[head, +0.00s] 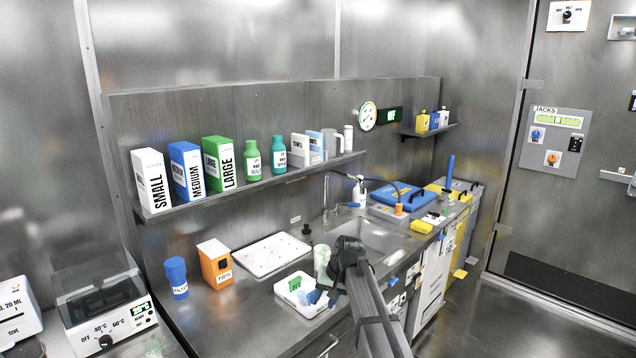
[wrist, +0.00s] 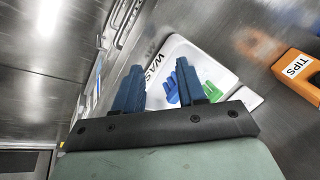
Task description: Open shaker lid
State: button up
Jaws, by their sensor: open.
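The shaker seems to be the white benchtop unit (head: 110,338) at the lower left of the head view, with a knob, temperature marks and a small display. Its dark see-through lid (head: 95,288) appears to lie down over its top. My gripper (head: 322,296) is far to the right of it, over a white tray (head: 288,299) in front of the sink. In the wrist view the blue fingers of my gripper (wrist: 159,66) are apart with nothing clearly held between them. The shaker is not visible in the wrist view.
Green and blue pieces (wrist: 210,92) lie in the tray. A blue cup (head: 176,278), an orange tips box (head: 216,266) and a white perforated mat (head: 262,255) stand between the shaker and my gripper. A shelf (head: 250,187) with boxes and bottles hangs above. Another white device (head: 15,310) is left of the shaker.

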jog(key=d+f+m+h, duration=0.1)
jog(key=d+f+m, duration=0.2)
jog(key=d+f, duration=0.6)
jog(key=s+d+f+n+g+h, duration=0.1)
jog(key=s+d+f+g, duration=0.2)
jog(key=s+f, duration=1.5)
jog(key=s+d+f+g, duration=0.1)
jog(key=s+f, duration=0.4)
jog(key=s, duration=0.7)
jog(key=s+d+f+n+g+h, duration=0.1)
jog(key=s+f, duration=0.5)
jog(key=s, duration=0.6)
jog(key=s+d+f+n+g, duration=0.1)
jog(key=s+f+g, duration=0.2)
jog(key=s, duration=0.9)
notch_tip(320, 180, down, 3)
jog(key=shift+f+h, duration=0.1)
jog(key=shift+h, duration=0.2)
jog(key=shift+w, duration=0.1)
